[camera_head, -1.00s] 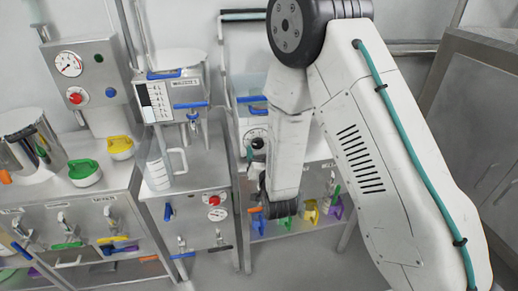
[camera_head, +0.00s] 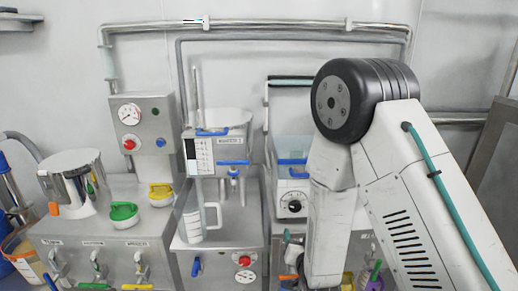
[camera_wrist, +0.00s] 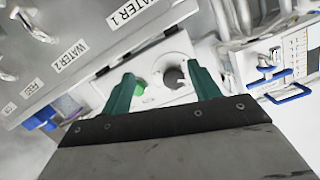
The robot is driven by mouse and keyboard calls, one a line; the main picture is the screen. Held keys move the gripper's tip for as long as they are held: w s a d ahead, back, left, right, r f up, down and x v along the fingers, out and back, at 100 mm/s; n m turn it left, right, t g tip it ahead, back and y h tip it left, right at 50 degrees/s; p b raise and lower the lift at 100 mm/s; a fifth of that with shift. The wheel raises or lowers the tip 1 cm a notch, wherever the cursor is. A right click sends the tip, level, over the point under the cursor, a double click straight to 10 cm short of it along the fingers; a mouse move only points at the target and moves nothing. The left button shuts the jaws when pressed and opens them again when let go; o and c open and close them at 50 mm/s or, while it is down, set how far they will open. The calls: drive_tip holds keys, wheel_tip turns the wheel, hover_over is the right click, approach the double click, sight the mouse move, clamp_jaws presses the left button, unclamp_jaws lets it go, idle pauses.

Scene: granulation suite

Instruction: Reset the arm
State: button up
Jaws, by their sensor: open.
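My gripper (camera_wrist: 160,92) shows in the wrist view as two green fingers standing apart on a dark bar. It is open, with nothing between the fingers. Past the fingertips is a pale panel with a dark round knob (camera_wrist: 174,77) and a small green part. In the head view my white arm is folded on the right side, its lower end reaching down in front of the right-hand bench. The gripper itself cannot be made out there.
A steel pot (camera_head: 75,183), a green-lidded container (camera_head: 124,214) and a yellow one (camera_head: 160,194) stand on the left bench. A clear jug (camera_head: 192,222) stands on the middle unit. A dial box (camera_head: 292,204) is close left of my arm. Pipes (camera_head: 290,24) run along the wall.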

drive_tip(key=s+f+n+g, duration=0.1)
drive_tip(key=s+f+g, duration=0.3)
drive_tip(key=f+g, duration=0.2)
drive_tip(key=s+r+n+g+y, duration=0.1)
drive_tip(key=s+r+n+g, duration=0.15)
drive_tip(key=s+g, duration=0.3)
drive_tip(key=s+d+r+g, duration=0.1)
drive_tip(key=s+d+r, duration=0.2)
drive_tip(key=s+r, duration=0.4)
drive_tip(key=s+d+r+g, duration=0.1)
drive_tip(key=s+d+r, duration=0.3)
drive_tip(key=s+r, duration=0.4)
drive_tip(key=s+d+r+g+h, duration=0.1)
drive_tip(key=s+d+r, duration=0.3)
drive_tip(key=s+r, duration=0.4)
wheel_tip(320, 180, up, 6)
drive_tip(key=shift+s+d, duration=0.25)
idle(0.8)
